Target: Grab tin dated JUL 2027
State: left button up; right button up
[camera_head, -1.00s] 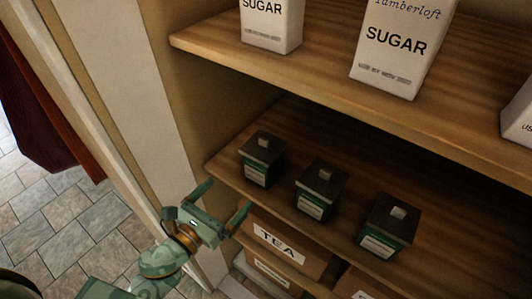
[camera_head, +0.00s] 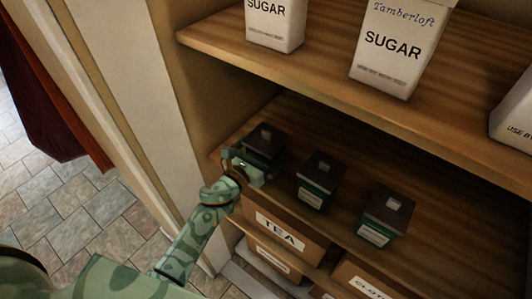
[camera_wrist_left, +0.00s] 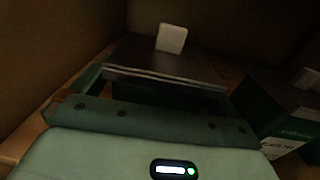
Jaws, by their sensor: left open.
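Three dark green tins with dark lids and pale knobs stand in a row on the lower shelf: a left tin (camera_head: 266,137), a middle tin (camera_head: 318,178) and a right tin (camera_head: 385,215). Their pale labels are too small to read a date. My left gripper (camera_head: 258,160) is open at the left tin, hiding its front and label. In the left wrist view the left tin's lid (camera_wrist_left: 165,62) is straight ahead, between the fingers. I cannot tell whether they touch it. The middle tin (camera_wrist_left: 283,112) shows at the right there. My right gripper is not in view.
Sugar packets (camera_head: 398,48) stand on the upper shelf (camera_head: 320,62), above the tins. Boxes, one marked TEA (camera_head: 282,232), sit below the tin shelf. The cabinet's side wall is close left of the left tin. The shelf behind the tins is clear.

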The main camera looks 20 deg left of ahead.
pick_arm(q)
jog(key=shift+w+d+f, duration=0.1)
jog(key=shift+w+d, duration=0.05)
jog(key=shift+w, duration=0.45)
jog(key=shift+s, duration=0.1)
jog(key=c, duration=1.1)
jog(key=shift+c, duration=0.3)
jog(key=shift+r, duration=0.2)
